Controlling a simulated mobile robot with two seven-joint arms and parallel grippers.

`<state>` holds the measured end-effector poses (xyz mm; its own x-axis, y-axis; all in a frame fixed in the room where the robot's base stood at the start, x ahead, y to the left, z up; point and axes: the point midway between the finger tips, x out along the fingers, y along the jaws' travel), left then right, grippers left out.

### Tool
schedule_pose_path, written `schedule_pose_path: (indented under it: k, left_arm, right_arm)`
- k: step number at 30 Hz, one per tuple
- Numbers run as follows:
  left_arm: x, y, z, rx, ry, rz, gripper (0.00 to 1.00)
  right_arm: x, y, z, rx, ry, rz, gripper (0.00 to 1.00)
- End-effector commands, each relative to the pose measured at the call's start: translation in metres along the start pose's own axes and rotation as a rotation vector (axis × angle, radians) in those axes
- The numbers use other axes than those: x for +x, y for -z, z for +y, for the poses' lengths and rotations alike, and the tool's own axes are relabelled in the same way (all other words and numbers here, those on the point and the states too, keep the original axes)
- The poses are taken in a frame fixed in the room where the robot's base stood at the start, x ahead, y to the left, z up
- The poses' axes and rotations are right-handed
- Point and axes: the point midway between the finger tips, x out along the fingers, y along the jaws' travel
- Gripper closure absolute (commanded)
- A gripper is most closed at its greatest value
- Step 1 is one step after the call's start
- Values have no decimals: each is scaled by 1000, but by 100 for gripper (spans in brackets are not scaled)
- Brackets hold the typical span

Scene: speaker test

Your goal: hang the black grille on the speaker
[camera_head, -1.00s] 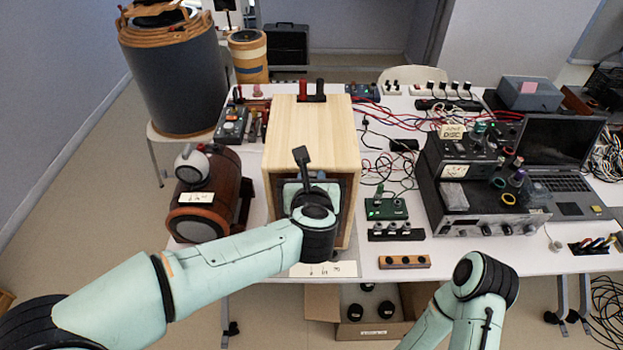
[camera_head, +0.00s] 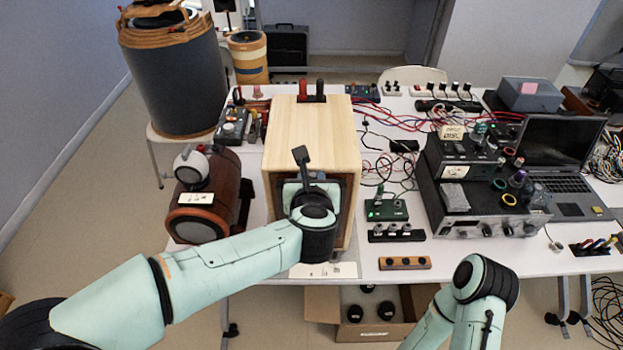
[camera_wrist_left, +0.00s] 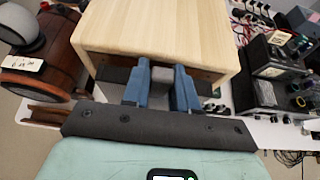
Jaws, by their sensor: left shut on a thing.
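The speaker (camera_head: 315,135) is a pale wooden box near the front edge of the table, its front towards me. Its top also shows in the wrist view (camera_wrist_left: 165,35). My left gripper (camera_wrist_left: 162,82) is at the front of the speaker, its blue fingers shut on a grey piece of the black grille. The grille (camera_wrist_left: 112,74) shows as a dark strip on both sides of the fingers, just under the top's front edge. My left wrist hides most of the front, so I cannot tell whether the grille touches the speaker. My right gripper is out of view.
A brown barrel-shaped speaker (camera_head: 208,195) stands close on the left. Green and black connector blocks (camera_head: 386,210), cables and a dark amplifier (camera_head: 480,200) stand on the right. An open cardboard box (camera_head: 378,325) is under the table.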

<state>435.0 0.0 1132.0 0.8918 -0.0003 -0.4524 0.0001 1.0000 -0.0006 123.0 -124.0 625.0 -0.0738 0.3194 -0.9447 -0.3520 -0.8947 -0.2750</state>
Motion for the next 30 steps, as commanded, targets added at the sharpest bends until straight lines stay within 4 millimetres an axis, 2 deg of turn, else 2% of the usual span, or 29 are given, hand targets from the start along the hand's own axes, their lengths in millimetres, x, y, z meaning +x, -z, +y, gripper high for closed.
schedule_pose_path:
  k: [30]
  left_arm:
    - [6, -3, 0, 0, 0, 0, 100]
  right_arm:
    - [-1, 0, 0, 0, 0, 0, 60]
